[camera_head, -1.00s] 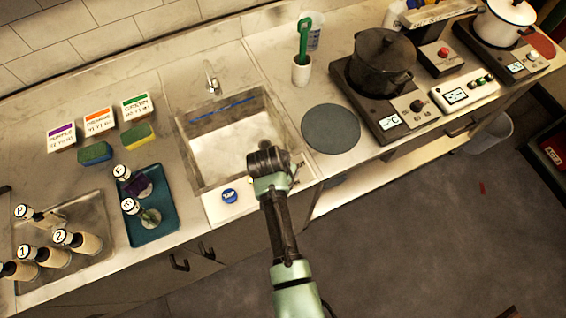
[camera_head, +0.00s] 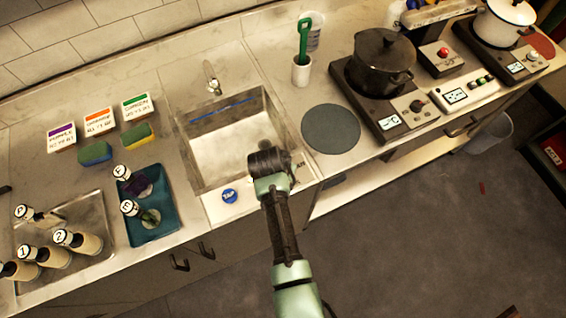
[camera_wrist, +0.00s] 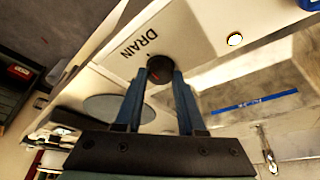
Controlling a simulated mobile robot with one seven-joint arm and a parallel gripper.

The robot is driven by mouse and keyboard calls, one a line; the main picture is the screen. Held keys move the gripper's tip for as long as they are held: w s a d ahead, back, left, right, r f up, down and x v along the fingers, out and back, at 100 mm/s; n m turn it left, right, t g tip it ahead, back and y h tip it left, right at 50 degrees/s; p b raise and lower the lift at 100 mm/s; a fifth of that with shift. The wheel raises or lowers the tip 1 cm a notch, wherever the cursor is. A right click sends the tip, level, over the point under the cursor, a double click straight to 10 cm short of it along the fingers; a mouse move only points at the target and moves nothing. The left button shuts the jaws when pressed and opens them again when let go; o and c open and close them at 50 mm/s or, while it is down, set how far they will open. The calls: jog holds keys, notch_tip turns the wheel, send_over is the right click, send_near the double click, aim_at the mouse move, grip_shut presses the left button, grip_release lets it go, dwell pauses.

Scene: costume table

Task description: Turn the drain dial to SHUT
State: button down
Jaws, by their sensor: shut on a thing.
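The drain dial (camera_wrist: 160,68) is a dark round knob with a small red mark, beside the word DRAIN on the pale panel (camera_wrist: 186,30) in the wrist view. My gripper (camera_wrist: 163,75) has its two blue fingers closed on the dial's sides. In the head view my gripper (camera_head: 268,163) is over the panel at the sink's front edge and hides the dial. No SHUT marking is readable, so I cannot tell the dial's setting.
The sink (camera_head: 235,150) lies just behind my gripper. A blue TAP button (camera_head: 229,196) is left of it on the panel. A teal tray (camera_head: 150,222) with bottles stands further left. A grey round mat (camera_head: 331,129) and a black pot (camera_head: 380,60) are to the right.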

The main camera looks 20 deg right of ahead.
jog(key=n+y+p, duration=0.1)
jog(key=n, duration=0.2)
jog(key=shift+s+d+n+t, duration=0.1)
jog(key=shift+n+t, duration=0.2)
jog(key=shift+n, duration=0.1)
jog(key=n+y, duration=0.1)
jog(key=n, duration=0.1)
jog(key=n+y, duration=0.1)
jog(key=n, duration=0.1)
jog(key=shift+d+t, duration=0.2)
jog(key=shift+t, duration=0.1)
jog(key=n+y+b, duration=0.1)
jog(key=n, duration=0.2)
jog(key=n+y+b, duration=0.1)
jog(key=n, duration=0.1)
jog(key=shift+d+f+n, duration=0.15)
jog(key=shift+d+n, duration=0.05)
jog(key=shift+n, duration=0.2)
jog(key=shift+d+n+g+y+b, duration=0.1)
jog(key=shift+n+g+y+b, duration=0.55)
jog(key=shift+n+b, duration=1)
jog(key=shift+n, duration=0.45)
jog(key=c, duration=0.5)
grip_release()
